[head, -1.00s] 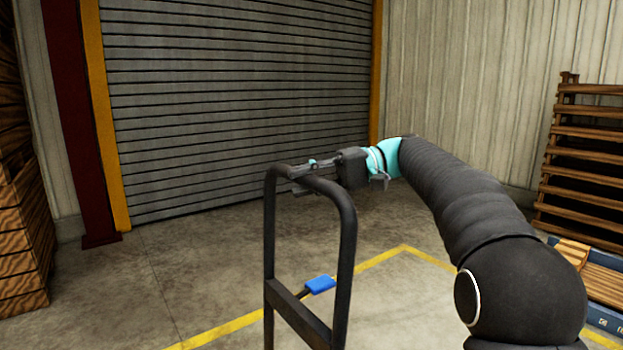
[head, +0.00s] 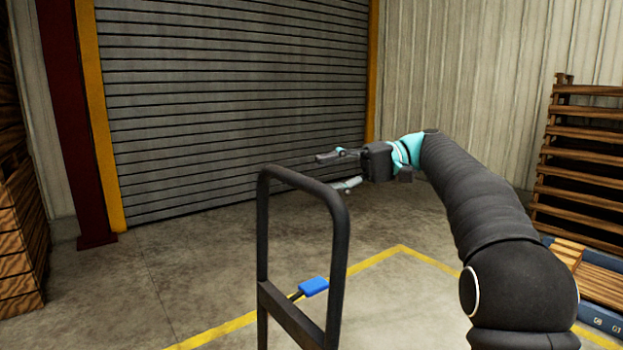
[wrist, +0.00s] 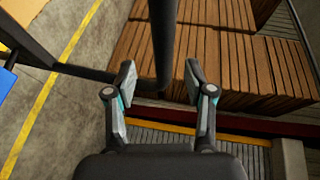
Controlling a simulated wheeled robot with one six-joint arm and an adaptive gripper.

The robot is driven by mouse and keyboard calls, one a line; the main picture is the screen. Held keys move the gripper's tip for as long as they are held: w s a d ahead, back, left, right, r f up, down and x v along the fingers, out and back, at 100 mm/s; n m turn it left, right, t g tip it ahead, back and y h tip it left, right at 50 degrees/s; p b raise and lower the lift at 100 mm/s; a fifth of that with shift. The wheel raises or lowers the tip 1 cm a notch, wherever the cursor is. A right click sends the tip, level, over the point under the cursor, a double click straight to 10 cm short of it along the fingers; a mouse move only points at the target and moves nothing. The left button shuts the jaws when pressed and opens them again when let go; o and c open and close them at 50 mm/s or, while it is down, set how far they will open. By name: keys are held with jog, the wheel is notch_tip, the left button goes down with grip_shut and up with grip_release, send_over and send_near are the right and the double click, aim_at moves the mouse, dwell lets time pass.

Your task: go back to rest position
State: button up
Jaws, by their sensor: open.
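My gripper (head: 341,171) is open and empty in the head view, at the end of my raised arm. It is close to the upper right corner of a black tubular handle frame (head: 339,240). In the wrist view my gripper (wrist: 160,84) has its two fingers spread apart, with a black bar of the frame (wrist: 163,40) showing between and beyond them. Neither finger closes on the bar. I cannot tell whether a finger touches it.
A blue object (head: 314,286) shows low behind the frame. A roller shutter (head: 230,100) fills the back. Wooden crates (head: 20,220) stand at left, stacked pallets (head: 585,160) at right. Yellow lines (head: 375,260) mark the open concrete floor.

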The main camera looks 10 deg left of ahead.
jog(key=shift+w+d+r, duration=0.1)
jog(key=shift+w+d, duration=0.15)
jog(key=shift+d, duration=0.35)
jog(key=w+f+m+t+h, duration=0.2)
jog(key=w+f+m+t, duration=0.25)
jog(key=f, duration=0.75)
jog(key=s+d+f+m+t+h, duration=0.25)
jog(key=d+f+h, duration=0.2)
jog(key=f, duration=0.25)
jog(key=s+d+f+t+h, duration=0.1)
jog(key=s+d, duration=0.4)
jog(key=s, duration=0.6)
jog(key=s+d+f+n+t+h, duration=0.1)
jog(key=s+d+f+h, duration=0.3)
jog(key=s, duration=0.6)
jog(key=s+d+f+t+h, duration=0.2)
jog(key=s+d, duration=0.5)
jog(key=s, duration=0.4)
jog(key=shift+s+f+n+t+h, duration=0.3)
jog(key=shift+f+h, duration=0.1)
jog(key=shift+h, duration=0.25)
